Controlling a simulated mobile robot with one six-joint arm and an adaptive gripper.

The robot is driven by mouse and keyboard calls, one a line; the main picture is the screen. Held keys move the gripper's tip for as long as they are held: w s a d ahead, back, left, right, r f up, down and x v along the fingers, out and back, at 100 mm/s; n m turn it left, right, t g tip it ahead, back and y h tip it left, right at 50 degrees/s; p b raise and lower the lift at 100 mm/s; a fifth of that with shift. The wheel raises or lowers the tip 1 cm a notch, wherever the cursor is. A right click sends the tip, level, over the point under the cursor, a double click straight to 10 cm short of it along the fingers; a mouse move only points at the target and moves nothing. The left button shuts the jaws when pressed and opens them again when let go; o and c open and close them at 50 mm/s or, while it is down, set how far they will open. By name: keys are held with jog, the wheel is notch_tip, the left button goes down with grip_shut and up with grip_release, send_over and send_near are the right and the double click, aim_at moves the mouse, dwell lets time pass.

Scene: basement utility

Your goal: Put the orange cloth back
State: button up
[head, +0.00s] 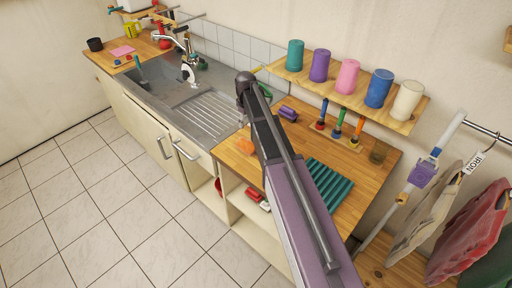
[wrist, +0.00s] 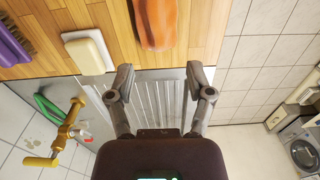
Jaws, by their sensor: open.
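The orange cloth (head: 246,147) lies on the wooden counter (head: 285,138), near its front edge and just left of my arm in the head view. In the wrist view the orange cloth (wrist: 157,22) shows at the top middle as a soft, folded strip on the wood, partly cut off by the frame. My gripper (wrist: 160,72) is open and empty, its fingers apart over the ribbed metal drainboard (wrist: 160,97). The cloth lies beyond the fingertips, not between them.
A white soap block (wrist: 87,53) and a purple brush (wrist: 12,42) lie beside the cloth. A brass tap (wrist: 68,128) is left of my gripper. A shelf with several coloured cups (head: 348,78) hangs above a green ridged mat (head: 330,184). The tiled floor in front is clear.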

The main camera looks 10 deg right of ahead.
jog(key=s+m, duration=0.6)
jog(key=s, duration=2)
jog(key=shift+a, duration=0.1)
notch_tip(320, 180, down, 4)
jog(key=b, duration=0.3)
jog(key=shift+r+b, duration=0.25)
jog(key=shift+b, duration=0.05)
